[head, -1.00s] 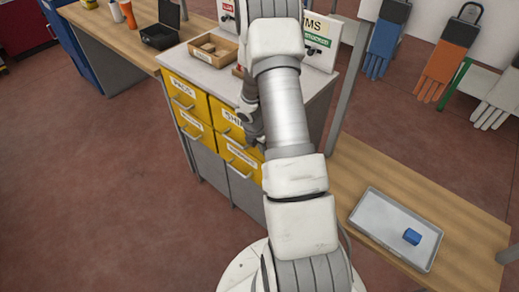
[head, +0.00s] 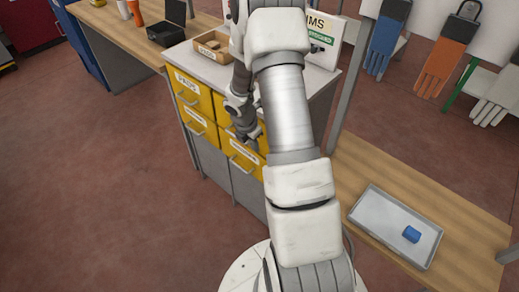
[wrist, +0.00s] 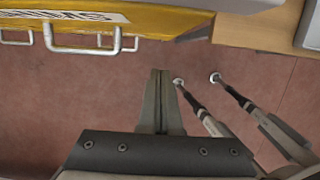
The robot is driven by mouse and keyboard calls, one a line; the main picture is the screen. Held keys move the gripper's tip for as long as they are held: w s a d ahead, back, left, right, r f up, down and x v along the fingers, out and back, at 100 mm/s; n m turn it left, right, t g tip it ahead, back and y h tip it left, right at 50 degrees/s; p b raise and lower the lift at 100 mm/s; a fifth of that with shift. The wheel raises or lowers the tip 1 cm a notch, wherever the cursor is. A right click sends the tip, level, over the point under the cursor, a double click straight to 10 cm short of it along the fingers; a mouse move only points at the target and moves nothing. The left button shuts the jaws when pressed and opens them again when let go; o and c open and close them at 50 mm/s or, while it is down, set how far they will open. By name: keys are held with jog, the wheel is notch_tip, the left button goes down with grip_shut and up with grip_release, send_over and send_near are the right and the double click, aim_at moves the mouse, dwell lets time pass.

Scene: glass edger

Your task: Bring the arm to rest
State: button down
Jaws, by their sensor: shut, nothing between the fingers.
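My arm reaches forward across the middle of the head view, with its wrist bent down in front of the yellow drawers (head: 192,95). My gripper (wrist: 160,74) is shut, its two fingers together with nothing between them. In the wrist view it points over the red-brown floor (wrist: 80,95), apart from the yellow drawer (wrist: 90,22) and its white handles at the top. In the head view the fingertips are hard to make out beside my arm.
A wooden bench (head: 365,170) at the right bears a metal tray (head: 385,222) with a blue block (head: 411,234). A wooden box (head: 212,48) stands on the drawer cabinet. Gloves (head: 452,55) hang at the back right. The floor at the left is clear.

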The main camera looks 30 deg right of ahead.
jog(key=v, duration=0.6)
jog(key=shift+r, duration=0.2)
jog(key=s+a+r+m+t, duration=0.1)
jog(key=s+a+r+m, duration=0.15)
jog(key=r, duration=0.35)
jog(key=s+a+r+m, duration=0.1)
jog(key=a+r+m, duration=0.1)
jog(key=r+m, duration=0.35)
jog(key=s+a+r+m+t, duration=0.1)
jog(key=s+a+r+m, duration=0.1)
jog(key=r, duration=0.5)
jog(key=s+a+r+m+t+y, duration=0.1)
jog(key=s+a+r+m, duration=0.3)
jog(key=s, duration=0.3)
jog(key=s+a+r+m+t+y, duration=0.1)
jog(key=s+a+r+m, duration=0.4)
jog(key=s+a+m, duration=0.1)
jog(key=shift+s+a+r+m+t+y, duration=0.3)
jog(key=shift+s+r+m+t+y, duration=0.15)
jog(key=shift+s, duration=0.3)
jog(key=shift+d+f, duration=0.1)
jog(key=shift+d, duration=0.05)
